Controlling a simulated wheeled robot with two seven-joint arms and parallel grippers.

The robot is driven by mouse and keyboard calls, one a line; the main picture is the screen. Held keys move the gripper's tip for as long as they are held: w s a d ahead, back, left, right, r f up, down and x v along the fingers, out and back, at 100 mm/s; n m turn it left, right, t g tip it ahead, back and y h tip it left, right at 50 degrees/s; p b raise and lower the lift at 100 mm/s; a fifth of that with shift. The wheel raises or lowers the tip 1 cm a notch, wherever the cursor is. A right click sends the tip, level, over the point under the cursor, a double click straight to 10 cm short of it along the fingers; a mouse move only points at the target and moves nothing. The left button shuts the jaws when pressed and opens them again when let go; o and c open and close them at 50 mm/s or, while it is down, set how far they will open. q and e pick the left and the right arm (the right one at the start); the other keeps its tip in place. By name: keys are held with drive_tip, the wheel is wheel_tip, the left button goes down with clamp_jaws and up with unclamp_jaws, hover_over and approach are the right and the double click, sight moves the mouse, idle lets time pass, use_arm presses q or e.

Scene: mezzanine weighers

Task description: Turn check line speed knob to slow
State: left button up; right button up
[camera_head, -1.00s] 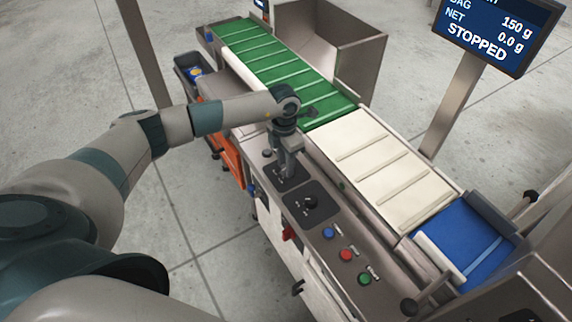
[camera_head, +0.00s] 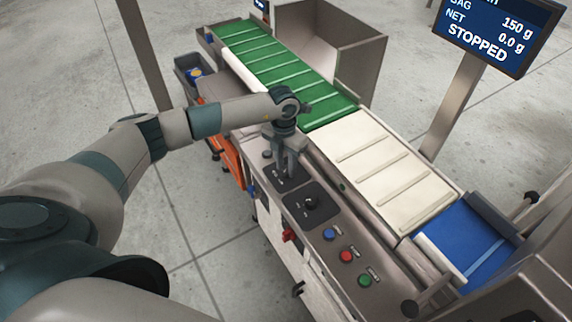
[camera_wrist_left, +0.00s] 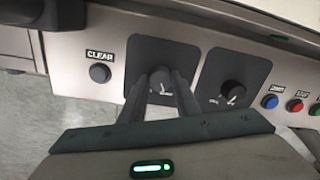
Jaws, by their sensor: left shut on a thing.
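My left gripper (camera_head: 284,174) points down at the control panel and is shut on a dark knob on the left dark plate (camera_head: 270,181). In the left wrist view this knob (camera_wrist_left: 161,78) sits between the two fingertips, on its plate (camera_wrist_left: 141,55). A second black knob (camera_head: 310,202) with a white pointer line stands on the neighbouring dark plate, clear of the gripper; it also shows in the left wrist view (camera_wrist_left: 232,91). The lettering on both plates is too small to read, so I cannot tell which is the check line speed knob. My right gripper is not in view.
Blue (camera_head: 328,234), red (camera_head: 346,255) and green (camera_head: 364,280) buttons line the panel. A CLEAR button (camera_wrist_left: 99,73) sits left of the held knob. Green (camera_head: 285,67) and cream (camera_head: 380,165) conveyor belts run behind the panel. The display (camera_head: 497,32) reads STOPPED.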

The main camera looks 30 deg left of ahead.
use_arm(q)
drive_tip(key=o, duration=1)
drive_tip(key=shift+o, duration=0.2)
drive_tip(key=shift+r, duration=0.15)
drive_tip(key=shift+r, duration=0.5)
wheel_tip(320, 180, up, 10)
drive_tip(key=r+b, duration=0.1)
drive_tip(key=b, duration=0.1)
wheel_tip(320, 180, up, 5)
drive_tip(key=b, duration=0.1)
hover_over(285, 167)
drive_tip(key=shift+a+r, duration=0.1)
drive_tip(key=shift+a, duration=0.05)
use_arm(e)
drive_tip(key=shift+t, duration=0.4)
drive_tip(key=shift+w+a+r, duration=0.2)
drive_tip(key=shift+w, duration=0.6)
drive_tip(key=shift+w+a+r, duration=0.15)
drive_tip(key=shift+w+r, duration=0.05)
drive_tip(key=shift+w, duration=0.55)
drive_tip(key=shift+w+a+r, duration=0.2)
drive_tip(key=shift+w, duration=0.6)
